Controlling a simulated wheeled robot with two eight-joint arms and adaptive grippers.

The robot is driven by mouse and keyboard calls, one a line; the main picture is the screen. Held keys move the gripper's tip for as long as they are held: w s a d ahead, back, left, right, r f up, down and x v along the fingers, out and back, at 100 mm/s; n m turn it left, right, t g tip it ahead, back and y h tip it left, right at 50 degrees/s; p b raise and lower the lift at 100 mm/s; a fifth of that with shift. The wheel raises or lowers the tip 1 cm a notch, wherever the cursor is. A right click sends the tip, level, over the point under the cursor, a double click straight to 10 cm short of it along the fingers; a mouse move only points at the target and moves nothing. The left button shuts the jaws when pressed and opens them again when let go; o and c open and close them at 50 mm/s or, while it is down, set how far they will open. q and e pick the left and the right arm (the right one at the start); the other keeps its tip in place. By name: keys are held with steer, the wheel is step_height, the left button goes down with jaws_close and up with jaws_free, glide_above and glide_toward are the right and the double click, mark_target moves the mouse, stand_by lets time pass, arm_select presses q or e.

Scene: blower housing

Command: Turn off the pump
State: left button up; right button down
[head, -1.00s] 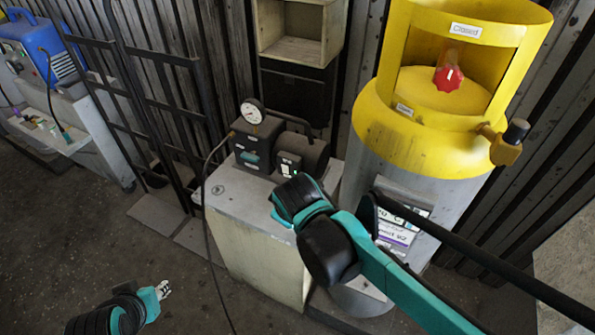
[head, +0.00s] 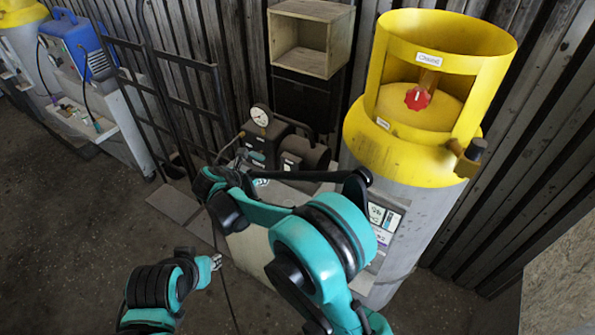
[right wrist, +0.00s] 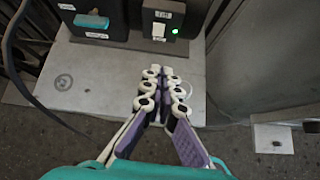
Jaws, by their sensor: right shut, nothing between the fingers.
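The pump (head: 302,153) is a dark unit with a round gauge (head: 261,115), standing on a pale pedestal. In the right wrist view its dark housing (right wrist: 143,17) carries a white rocker switch (right wrist: 158,32) with a lit green light (right wrist: 174,31) beside it. My right gripper (right wrist: 163,76) is shut and empty. Its fingertips point toward the pump and appear below the switch in that view, apart from it. In the head view my right arm covers part of the pedestal and the pump's lower front. My left gripper (head: 216,261) is low at the left, away from the pump; its jaw opening is unclear.
A grey cylinder with a yellow collar (head: 404,148) and red knob (head: 417,98) stands right of the pump. A black hand truck (head: 190,97) and blue machine (head: 75,48) are at the left. A dark hose hangs beside the pedestal. The floor at lower left is open.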

steer(key=shift+a+f+n, duration=0.2)
steer(key=shift+f+n, duration=0.15)
steer(key=shift+n, duration=0.05)
steer(key=b, duration=0.5)
glide_toward(288, 170)
steer(key=shift+x, duration=2.85)
steer(key=shift+p, duration=0.3)
